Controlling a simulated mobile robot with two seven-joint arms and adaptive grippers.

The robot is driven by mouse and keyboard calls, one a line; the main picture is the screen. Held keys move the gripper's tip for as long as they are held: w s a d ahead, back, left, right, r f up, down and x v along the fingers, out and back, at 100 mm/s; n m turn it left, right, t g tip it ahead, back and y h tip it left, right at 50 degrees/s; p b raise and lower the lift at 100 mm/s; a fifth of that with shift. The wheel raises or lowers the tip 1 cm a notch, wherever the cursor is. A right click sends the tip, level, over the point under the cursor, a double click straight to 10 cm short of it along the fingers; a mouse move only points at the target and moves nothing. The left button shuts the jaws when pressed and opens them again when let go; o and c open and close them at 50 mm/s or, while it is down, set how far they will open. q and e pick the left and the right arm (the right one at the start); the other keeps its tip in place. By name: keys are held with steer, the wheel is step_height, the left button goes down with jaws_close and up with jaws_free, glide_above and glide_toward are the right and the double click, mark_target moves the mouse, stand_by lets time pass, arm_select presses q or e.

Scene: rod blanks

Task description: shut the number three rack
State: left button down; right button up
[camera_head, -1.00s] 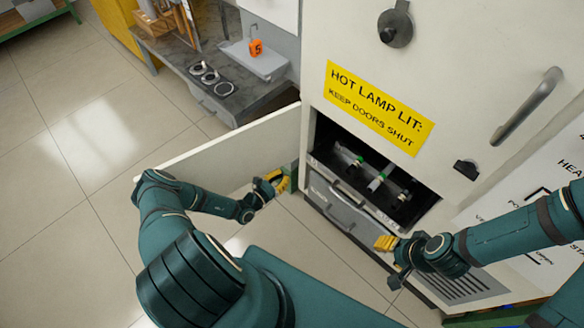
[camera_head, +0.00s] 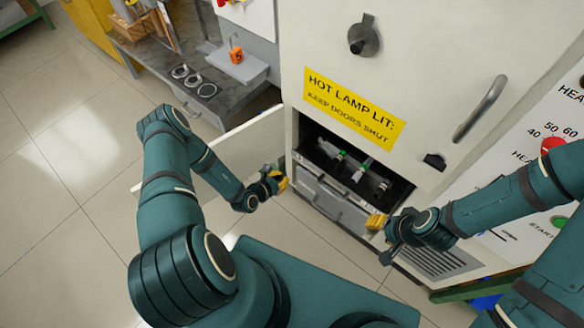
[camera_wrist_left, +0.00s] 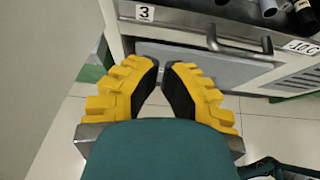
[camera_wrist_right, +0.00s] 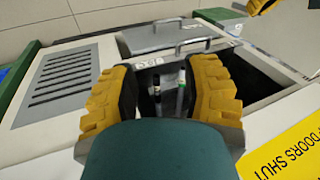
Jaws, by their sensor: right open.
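The number three rack (camera_head: 336,178) sits low in the white cabinet, with several rods (camera_head: 357,176) lying in its dark opening. Its "3" label (camera_wrist_left: 145,13) and front bar handle (camera_wrist_left: 240,46) show in the left wrist view. How far it stands out is unclear. My left gripper (camera_head: 282,182) is in front of the rack's left end; its fingertips nearly meet with nothing between them. My right gripper (camera_head: 376,221) is open near the rack's right end. In the right wrist view the rods and front label (camera_wrist_right: 150,63) show between its fingers; contact is unclear.
A white door (camera_head: 240,142) stands open to the left, behind my left forearm. A grey panel (camera_head: 325,199) lies below the rack. A yellow hot-lamp sign (camera_head: 352,110) is above the opening. A bench (camera_head: 165,60) stands at upper left. The floor at left is clear.

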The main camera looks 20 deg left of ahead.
arm_select(q)
steer(key=b, duration=0.3)
glide_toward(305, 161)
step_height(305, 161, down, 4)
steer(key=w+d, duration=0.1)
steer(key=w, duration=0.4)
steer(key=shift+w+d+r, duration=0.1)
steer(key=shift+d+r, duration=0.05)
steer(key=shift+d, duration=0.25)
steer(key=shift+w, duration=0.4)
